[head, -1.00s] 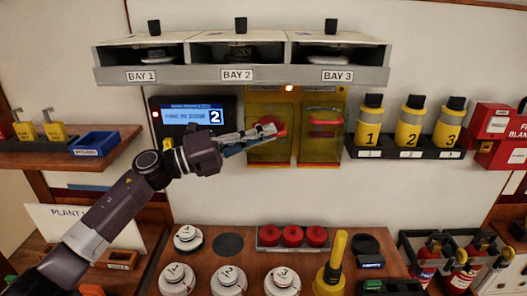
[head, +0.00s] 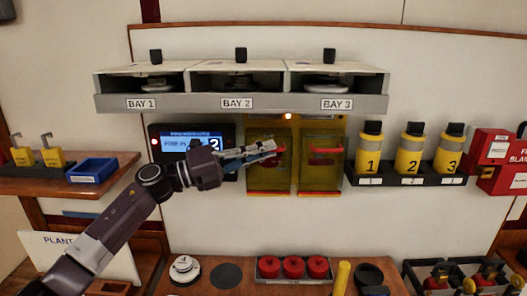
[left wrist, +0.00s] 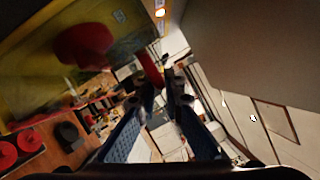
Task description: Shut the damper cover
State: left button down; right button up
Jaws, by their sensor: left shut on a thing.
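Two yellow see-through covers with red parts hang side by side under the bays: a left one (head: 284,178) and a right one (head: 320,174). No readable label shows which is the damper cover. My left gripper (head: 270,148) is at the upper part of the left cover. In the left wrist view, its fingers (left wrist: 160,88) are shut on a red handle bar (left wrist: 150,66) at the cover's edge. A round red knob (left wrist: 84,45) shows beside it through the yellow sheet. How far the left cover stands open is unclear. My right gripper is out of view.
The bay shelf (head: 240,103) overhangs the covers. A display (head: 185,135) is at left, partly behind my left arm. Yellow numbered canisters (head: 411,150) stand at right. A bench below holds red knobs (head: 293,267) and a white disc (head: 184,268).

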pick_arm(q)
jog(key=c, duration=2)
grip_release()
jog(key=shift+w+a+r, duration=0.1)
jog(key=shift+w+r, duration=0.1)
jog(key=shift+w, duration=0.1)
jog(key=shift+c, duration=0.2)
jog(key=shift+f, duration=0.1)
jog(key=shift+s+a, duration=0.1)
jog(key=v, duration=0.7)
jog(key=shift+s, duration=0.1)
